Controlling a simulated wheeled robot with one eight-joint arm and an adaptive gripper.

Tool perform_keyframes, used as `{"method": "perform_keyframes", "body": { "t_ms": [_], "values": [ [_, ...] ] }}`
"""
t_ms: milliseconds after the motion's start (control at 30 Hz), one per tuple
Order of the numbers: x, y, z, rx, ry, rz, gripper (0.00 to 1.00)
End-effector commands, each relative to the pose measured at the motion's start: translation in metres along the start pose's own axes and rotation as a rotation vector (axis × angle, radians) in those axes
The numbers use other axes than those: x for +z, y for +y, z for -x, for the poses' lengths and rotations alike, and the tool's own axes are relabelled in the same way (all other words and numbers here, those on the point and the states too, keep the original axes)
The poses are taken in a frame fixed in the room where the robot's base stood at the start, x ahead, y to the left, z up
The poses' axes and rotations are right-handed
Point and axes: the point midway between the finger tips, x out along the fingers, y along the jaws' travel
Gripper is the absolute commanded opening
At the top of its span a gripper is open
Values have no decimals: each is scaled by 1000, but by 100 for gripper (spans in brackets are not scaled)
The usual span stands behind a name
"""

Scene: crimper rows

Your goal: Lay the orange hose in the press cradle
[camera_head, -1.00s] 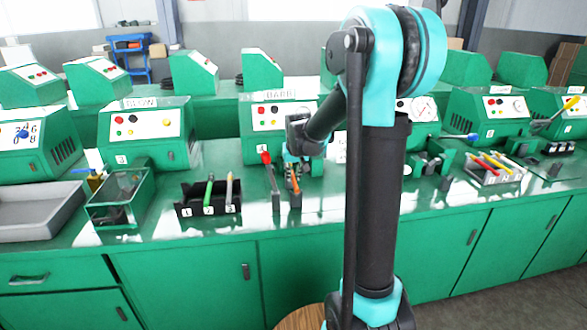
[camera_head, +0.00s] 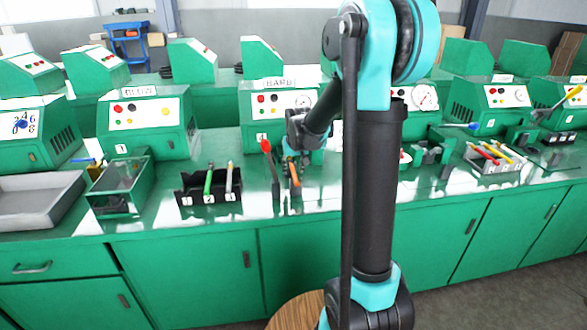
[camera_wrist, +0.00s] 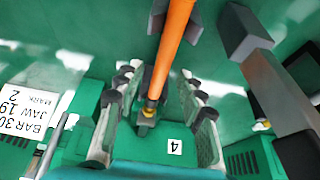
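The orange hose (camera_wrist: 172,45) runs between my gripper's fingers in the wrist view, with a brass-coloured end. In the head view the hose (camera_head: 295,181) shows as a short piece below my gripper (camera_head: 298,158). My gripper (camera_wrist: 158,115) is open, with a gap on each side of the hose. Dark grey supports (camera_wrist: 146,127) lie at the hose's brass end and beside its upper part, over a green base labelled 4. They look like the press cradle. Whether the hose rests fully in them cannot be told.
A red-handled lever (camera_head: 266,147) stands close left of my gripper; a dark grey bar (camera_wrist: 275,85) is close on the right in the wrist view. A black rack (camera_head: 211,197) with coloured sticks and a glass-sided box (camera_head: 120,190) stand further left. Green machines line the back.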

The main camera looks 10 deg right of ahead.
Motion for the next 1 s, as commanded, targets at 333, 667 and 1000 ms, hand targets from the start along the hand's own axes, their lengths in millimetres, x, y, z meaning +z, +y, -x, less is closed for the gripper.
{"method": "perform_keyframes", "body": {
  "t_ms": [333,667,1000],
  "values": [
    [0,0,19,0,0,0,39],
    [0,0,79,0,0,0,39],
    [0,0,117,0,0,0,39]
  ]
}}
